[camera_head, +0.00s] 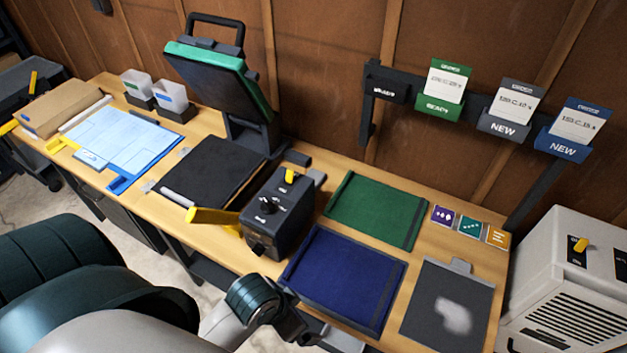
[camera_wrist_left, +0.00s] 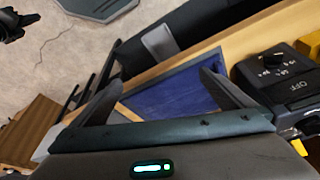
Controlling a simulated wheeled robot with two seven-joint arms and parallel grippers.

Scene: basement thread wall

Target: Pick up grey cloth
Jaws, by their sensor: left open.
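The grey cloth (camera_head: 425,306) lies flat at the right end of the bench in the head view, with a pale whitish patch on it. A grey tab shows at its far edge. The blue cloth (camera_head: 345,275) lies to its left, and the green cloth (camera_head: 378,208) lies behind. My left gripper (camera_head: 305,332) is low at the bench's front edge, left of the grey cloth and near the blue one. In the left wrist view its fingers (camera_wrist_left: 162,80) are apart and empty, with the blue cloth (camera_wrist_left: 175,98) beyond them. The grey cloth is not seen clearly there.
A dark control box (camera_head: 272,213) with a yellow switch stands left of the blue cloth. Small coloured cards (camera_head: 470,228) lie behind the grey cloth. A beige machine (camera_head: 570,285) stands right of the bench. Card holders (camera_head: 503,122) hang on the wall.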

